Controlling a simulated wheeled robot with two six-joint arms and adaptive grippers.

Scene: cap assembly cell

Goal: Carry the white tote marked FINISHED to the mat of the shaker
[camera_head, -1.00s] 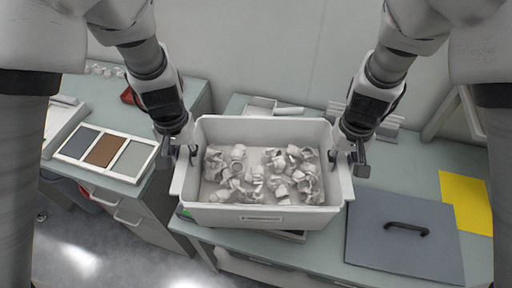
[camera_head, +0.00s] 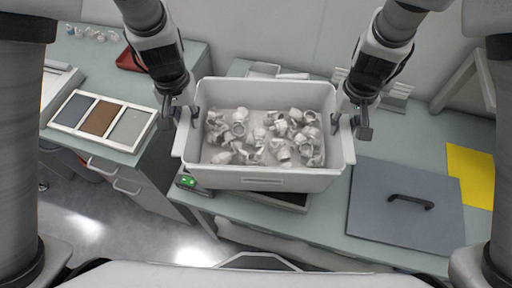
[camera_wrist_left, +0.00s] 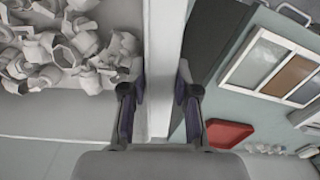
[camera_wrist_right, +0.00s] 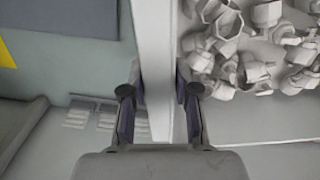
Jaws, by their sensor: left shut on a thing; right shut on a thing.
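The white tote (camera_head: 222,178) is in the middle of the head view, full of loose white caps (camera_head: 262,138). A small label on its front wall is too small to read. My left gripper (camera_head: 180,114) is shut on its left wall, and my right gripper (camera_head: 350,124) on its right wall. The wrist views show the tote's wall between the fingers of my left gripper (camera_wrist_left: 158,88) and my right gripper (camera_wrist_right: 153,90). The tote looks level, above a dark flat device (camera_head: 290,201) with a green light (camera_head: 188,181), possibly the shaker. The tote hides most of it; no contact is discernible.
A grey lid or panel with a black handle (camera_head: 408,202) lies right of the tote, near a yellow sheet (camera_head: 470,175). A framed three-panel tray (camera_head: 150,132) and a red bin (camera_head: 130,62) are on the left bench. A wall stands behind.

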